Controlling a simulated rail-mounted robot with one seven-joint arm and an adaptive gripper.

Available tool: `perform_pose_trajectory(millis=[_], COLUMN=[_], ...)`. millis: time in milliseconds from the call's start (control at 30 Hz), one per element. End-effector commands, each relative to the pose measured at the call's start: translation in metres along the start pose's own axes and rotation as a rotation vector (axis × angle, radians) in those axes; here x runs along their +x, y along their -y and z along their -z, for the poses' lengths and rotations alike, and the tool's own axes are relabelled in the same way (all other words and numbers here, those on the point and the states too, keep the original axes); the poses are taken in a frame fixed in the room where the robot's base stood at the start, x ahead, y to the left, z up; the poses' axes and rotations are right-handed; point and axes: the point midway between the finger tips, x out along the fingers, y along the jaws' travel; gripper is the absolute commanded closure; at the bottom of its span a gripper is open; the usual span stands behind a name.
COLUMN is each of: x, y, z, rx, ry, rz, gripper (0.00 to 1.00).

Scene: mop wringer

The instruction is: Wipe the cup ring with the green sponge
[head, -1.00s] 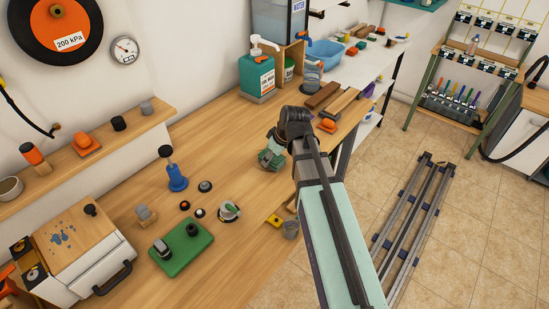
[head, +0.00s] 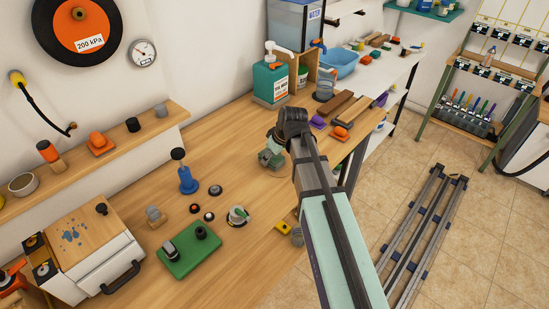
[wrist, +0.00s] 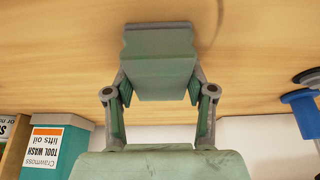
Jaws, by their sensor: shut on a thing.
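My gripper (wrist: 159,92) is shut on the green sponge (wrist: 160,70), a grey-green block held between both fingers in the wrist view. In the head view my gripper (head: 271,156) is over the wooden bench beyond the dark wrist joint, with the sponge low at the bench top. I cannot tell whether the sponge touches the wood. A faint brownish arc, likely part of the cup ring (wrist: 217,22), shows on the wood just right of the sponge in the wrist view. The rest of the ring is hidden or too faint to see.
A tool wash bottle (head: 270,82) stands behind the gripper. A blue stand (head: 187,176), small black and orange knobs and a green board (head: 188,250) lie to the left. Wooden bars (head: 345,106) and an orange piece (head: 341,133) lie to the right.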

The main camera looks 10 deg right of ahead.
Motion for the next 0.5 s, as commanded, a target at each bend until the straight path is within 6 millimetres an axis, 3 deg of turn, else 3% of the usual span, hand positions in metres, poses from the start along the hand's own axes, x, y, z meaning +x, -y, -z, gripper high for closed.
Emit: perform_pose_trajectory(millis=[300, 500], x=[0.008, 0.011], y=[0.000, 0.000], z=[0.020, 0.023], rx=[-0.002, 0.000], ry=[0.000, 0.001], rz=[0.001, 0.001], gripper=[0.84, 0.84])
